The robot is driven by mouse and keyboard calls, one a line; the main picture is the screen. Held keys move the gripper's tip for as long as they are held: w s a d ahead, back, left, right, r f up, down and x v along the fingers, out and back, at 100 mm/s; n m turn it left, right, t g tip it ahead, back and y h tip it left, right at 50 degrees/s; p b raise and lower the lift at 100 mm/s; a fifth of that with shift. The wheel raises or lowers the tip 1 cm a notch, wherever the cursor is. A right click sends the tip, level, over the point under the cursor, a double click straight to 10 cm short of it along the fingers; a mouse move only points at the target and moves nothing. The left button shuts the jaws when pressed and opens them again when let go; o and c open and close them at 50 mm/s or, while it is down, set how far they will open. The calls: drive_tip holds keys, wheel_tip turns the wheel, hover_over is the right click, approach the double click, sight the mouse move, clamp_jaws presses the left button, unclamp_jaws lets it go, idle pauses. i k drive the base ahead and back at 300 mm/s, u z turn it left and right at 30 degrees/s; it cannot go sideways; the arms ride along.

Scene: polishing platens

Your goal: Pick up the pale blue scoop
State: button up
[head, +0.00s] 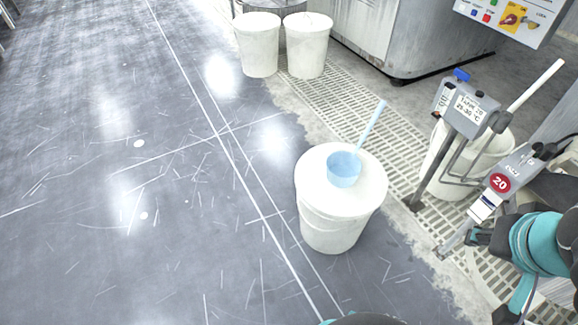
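The pale blue scoop (343,170) rests on the lid of a white bucket (332,229) near the middle of the head view. Its round cup sits on the lid, and its long handle slants up and to the right past the lid's edge. Nothing touches the scoop except the bucket. Parts of my arm, with teal joints, show at the right edge and lower right, well apart from the scoop. I cannot make out my gripper's fingers in the view.
Two white buckets (258,46) stand at the back. At the right, a post-mounted display (467,108), another white bucket (468,165) with a pale stick, and a grey post-mounted unit marked 20 stand close to my arm. The scratched grey floor (120,200) on the left is clear.

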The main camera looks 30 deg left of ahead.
sight(343, 168)
drive_tip(key=u, duration=0.85)
drive_tip(key=k, duration=1.2)
drive_tip(key=u, duration=1.1)
drive_tip(key=i, duration=1)
drive_tip(key=u, duration=0.35)
drive_tip(key=i, duration=0.9)
drive_tip(key=z, duration=1.1)
drive_tip(key=i, duration=0.65)
drive_tip(key=z, duration=0.7)
